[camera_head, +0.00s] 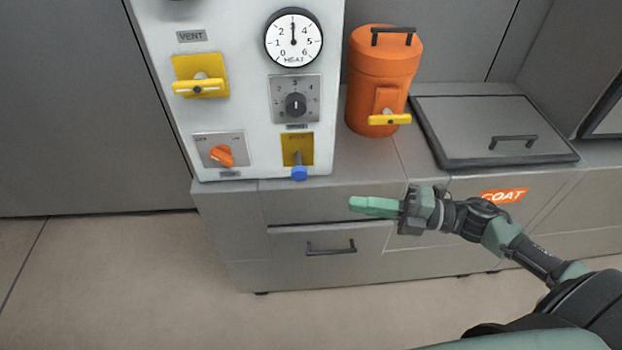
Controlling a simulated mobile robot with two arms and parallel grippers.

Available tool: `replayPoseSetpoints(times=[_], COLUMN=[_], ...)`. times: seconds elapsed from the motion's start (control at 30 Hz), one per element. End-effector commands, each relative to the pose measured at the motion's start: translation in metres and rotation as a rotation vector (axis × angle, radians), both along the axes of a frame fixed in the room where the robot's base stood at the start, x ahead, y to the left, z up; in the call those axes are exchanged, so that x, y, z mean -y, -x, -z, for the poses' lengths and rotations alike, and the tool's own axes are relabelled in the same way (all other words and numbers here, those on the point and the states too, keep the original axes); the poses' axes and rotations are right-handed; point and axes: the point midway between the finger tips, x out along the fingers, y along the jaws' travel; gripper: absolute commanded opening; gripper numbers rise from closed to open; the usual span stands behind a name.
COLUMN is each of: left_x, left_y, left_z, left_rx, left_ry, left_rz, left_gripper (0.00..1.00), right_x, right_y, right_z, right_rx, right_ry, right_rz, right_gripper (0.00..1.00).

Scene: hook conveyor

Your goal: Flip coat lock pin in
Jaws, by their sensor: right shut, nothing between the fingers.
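My right gripper (356,205) is shut and empty, its green fingers pointing left in front of the grey cabinet, below the control panel and the orange canister. An orange label reading COAT (504,195) is on the cabinet front at the right, partly behind my right arm. I cannot tell which part is the coat lock pin. A small lever with a blue knob (299,174) hangs down on a yellow plate (291,149) at the panel's lower right. The orange canister (384,70) has a yellow handle (389,119) lying level on its front. My left gripper is not in view.
The white panel (236,105) carries a HEAT gauge (293,39), a numbered dial (295,104), a yellow VENT handle (200,86) and an orange knob (222,155). A grey lid (470,117) lies on the counter. A drawer (329,254) is below. Open floor lies at the left.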

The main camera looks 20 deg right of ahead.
Motion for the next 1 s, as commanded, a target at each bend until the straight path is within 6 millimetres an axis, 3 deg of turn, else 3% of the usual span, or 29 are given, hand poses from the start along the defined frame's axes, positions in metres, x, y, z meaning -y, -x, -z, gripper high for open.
replayPoseSetpoints(times=[0.27,0.7,0.8,1.0], left_x=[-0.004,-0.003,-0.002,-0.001], left_y=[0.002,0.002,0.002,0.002], left_z=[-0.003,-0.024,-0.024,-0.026], left_rx=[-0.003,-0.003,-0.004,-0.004], left_ry=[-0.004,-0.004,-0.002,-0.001], left_rz=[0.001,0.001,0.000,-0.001], left_gripper=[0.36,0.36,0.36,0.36], right_x=[-0.012,-0.090,-0.081,-0.076], right_y=[-0.008,-0.053,-0.071,-0.087], right_z=[-0.001,-0.004,-0.002,0.000], right_rx=[0.001,0.001,0.001,-0.001], right_ry=[-0.003,-0.004,-0.002,-0.002], right_rz=[0.002,0.002,0.007,0.004], right_gripper=[0.00,0.00,0.00,0.00])
